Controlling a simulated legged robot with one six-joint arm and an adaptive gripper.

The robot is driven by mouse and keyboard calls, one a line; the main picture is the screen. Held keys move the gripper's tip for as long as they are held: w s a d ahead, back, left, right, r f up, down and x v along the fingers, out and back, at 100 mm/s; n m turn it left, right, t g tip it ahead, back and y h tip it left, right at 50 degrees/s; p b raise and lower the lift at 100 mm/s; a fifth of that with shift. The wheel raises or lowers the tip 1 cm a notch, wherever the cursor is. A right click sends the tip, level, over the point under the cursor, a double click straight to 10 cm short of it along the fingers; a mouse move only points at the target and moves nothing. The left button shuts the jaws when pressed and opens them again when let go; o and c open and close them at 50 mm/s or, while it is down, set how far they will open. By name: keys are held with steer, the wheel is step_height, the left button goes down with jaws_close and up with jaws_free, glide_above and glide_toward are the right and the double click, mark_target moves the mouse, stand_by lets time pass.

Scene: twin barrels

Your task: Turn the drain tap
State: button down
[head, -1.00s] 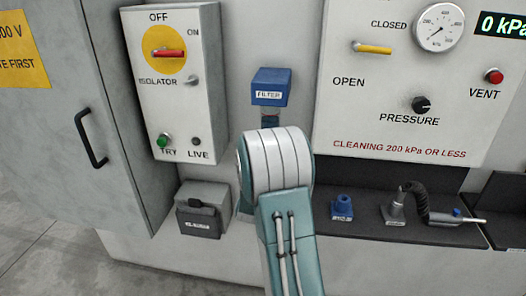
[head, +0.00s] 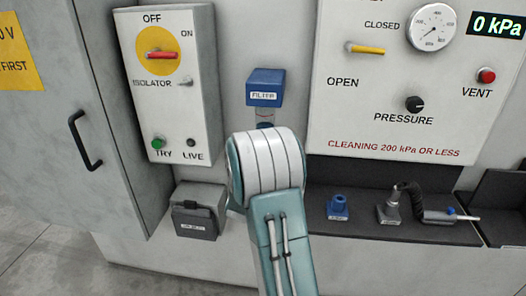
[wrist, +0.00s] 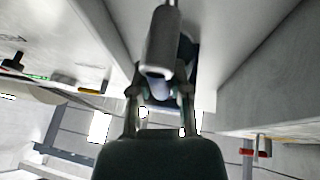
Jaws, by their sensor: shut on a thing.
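The blue filter head (head: 265,88) is on the wall between the isolator box and the pressure panel. A short clear section (head: 264,117) shows below it. My arm covers what lies lower, so the drain tap is hidden in the head view. My gripper is also hidden there behind my arm. In the wrist view my gripper (wrist: 160,88) has its two fingers closed in around a small pale part, apparently the drain tap. A grey rounded piece (wrist: 162,45) lies just beyond the fingers; its outline is blurred, and I cannot tell how far the tap is turned.
A grey box (head: 198,212) stands left of my arm. The isolator box (head: 172,85) and pressure panel (head: 400,75) flank the filter. A cabinet handle (head: 83,140) juts out at left.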

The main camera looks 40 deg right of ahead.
steer(key=c, duration=0.6)
jaws_free()
steer(key=shift+f, duration=0.25)
steer(key=shift+r, duration=0.1)
steer(key=v, duration=1.2)
